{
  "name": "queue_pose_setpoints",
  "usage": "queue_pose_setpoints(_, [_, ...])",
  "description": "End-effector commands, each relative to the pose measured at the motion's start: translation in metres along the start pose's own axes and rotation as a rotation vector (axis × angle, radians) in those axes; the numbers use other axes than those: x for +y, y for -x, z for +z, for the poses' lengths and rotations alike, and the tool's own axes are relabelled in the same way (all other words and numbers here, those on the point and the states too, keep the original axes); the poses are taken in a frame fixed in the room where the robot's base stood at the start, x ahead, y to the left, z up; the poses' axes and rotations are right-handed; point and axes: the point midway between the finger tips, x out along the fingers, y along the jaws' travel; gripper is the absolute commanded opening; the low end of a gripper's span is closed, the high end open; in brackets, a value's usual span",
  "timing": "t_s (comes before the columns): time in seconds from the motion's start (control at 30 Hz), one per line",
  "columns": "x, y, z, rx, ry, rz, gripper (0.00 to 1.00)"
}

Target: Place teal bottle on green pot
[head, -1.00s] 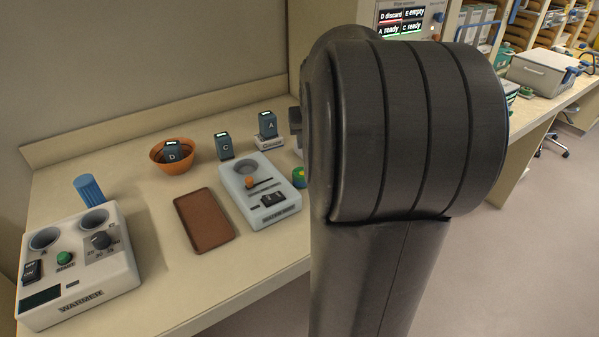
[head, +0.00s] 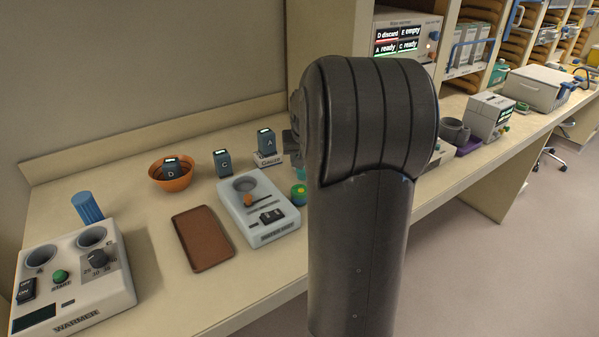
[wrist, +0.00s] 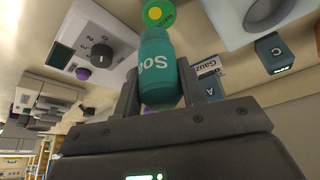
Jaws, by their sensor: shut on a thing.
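The teal bottle (wrist: 160,70) is between the two fingers of my gripper (wrist: 168,98) in the wrist view, its white lettering upside down in the picture. My gripper is shut on it. The green pot (wrist: 157,14), with a yellow disc on top, shows just past the bottle's far end. In the head view the green pot (head: 299,194) stands on the bench at the right of the grey device. A bit of the teal bottle (head: 299,173) shows just above it. I cannot tell whether they touch.
The grey device (head: 258,224) and a brown tray (head: 202,240) lie left of the pot. Behind are the gauze box (head: 268,160), dark boxes A (head: 266,141) and C (head: 222,163), and an orange bowl (head: 171,182) holding box D. The warmer (head: 72,275) is at front left.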

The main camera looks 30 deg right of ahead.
Motion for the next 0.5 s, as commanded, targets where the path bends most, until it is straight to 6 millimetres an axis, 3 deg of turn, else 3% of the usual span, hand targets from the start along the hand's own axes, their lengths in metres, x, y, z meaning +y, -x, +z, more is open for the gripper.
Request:
queue_pose_setpoints(0.13, [-0.009,-0.008,-0.002,0.000,0.001,0.000,0.14])
queue_pose_setpoints(0.5, [-0.009,-0.045,0.013,0.000,0.000,0.000,0.14])
